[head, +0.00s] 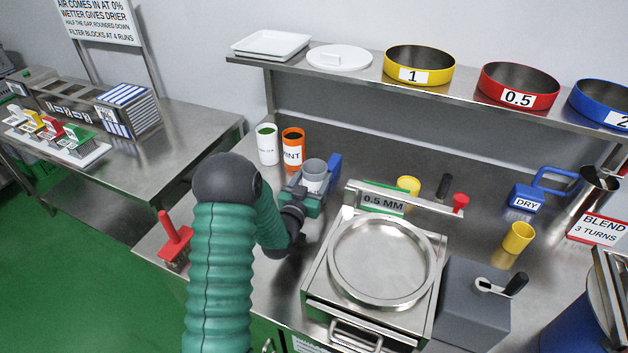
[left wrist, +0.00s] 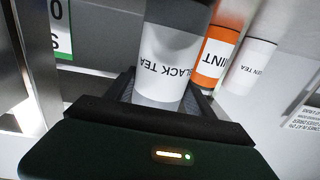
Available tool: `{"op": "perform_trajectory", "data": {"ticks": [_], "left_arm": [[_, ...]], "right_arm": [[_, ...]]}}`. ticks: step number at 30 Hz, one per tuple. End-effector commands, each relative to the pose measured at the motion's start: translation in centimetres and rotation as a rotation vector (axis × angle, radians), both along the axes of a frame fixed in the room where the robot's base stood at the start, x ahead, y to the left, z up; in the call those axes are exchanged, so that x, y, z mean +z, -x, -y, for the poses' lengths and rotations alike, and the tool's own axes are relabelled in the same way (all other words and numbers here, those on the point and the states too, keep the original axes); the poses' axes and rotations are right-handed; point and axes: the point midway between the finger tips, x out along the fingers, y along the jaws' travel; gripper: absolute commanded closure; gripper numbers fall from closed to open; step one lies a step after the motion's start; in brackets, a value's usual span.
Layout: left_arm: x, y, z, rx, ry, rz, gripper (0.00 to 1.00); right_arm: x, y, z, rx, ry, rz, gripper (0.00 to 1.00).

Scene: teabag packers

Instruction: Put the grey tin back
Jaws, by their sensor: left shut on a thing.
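The grey tin (head: 314,176) is in my left gripper (head: 308,190), upright, beside the other tins near the back of the steel bench. In the left wrist view the tin (left wrist: 165,70) shows a white label reading "BLACK TEA", upside down in the picture. My right gripper is not in view.
A yellow cup (head: 408,186) and a blue block (head: 334,165) are near the tin.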

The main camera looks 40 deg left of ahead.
Motion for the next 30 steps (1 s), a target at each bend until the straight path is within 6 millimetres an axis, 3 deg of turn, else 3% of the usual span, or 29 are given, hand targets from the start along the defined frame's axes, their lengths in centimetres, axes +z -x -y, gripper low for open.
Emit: {"op": "perform_trajectory", "data": {"ticks": [6, 7, 12, 23, 30], "left_arm": [[-0.3, 0.1, 0.0, 0.001, -0.002, 0.002, 0.79], [-0.3, 0.1, 0.0, 0.001, -0.001, 0.001, 0.34], [-0.2, 0.0, 0.1, 0.000, -0.002, 0.000, 0.15], [-0.3, 0.8, 0.3, 0.000, -0.001, 0.000, 0.15], [-0.3, 6.0, 2.2, 0.002, 0.000, -0.002, 0.15]], "right_arm": [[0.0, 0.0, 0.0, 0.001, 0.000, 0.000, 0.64], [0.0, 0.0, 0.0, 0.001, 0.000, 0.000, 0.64], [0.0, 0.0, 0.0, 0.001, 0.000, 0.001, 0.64], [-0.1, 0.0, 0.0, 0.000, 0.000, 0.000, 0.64], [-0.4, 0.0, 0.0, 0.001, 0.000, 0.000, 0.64]]}}
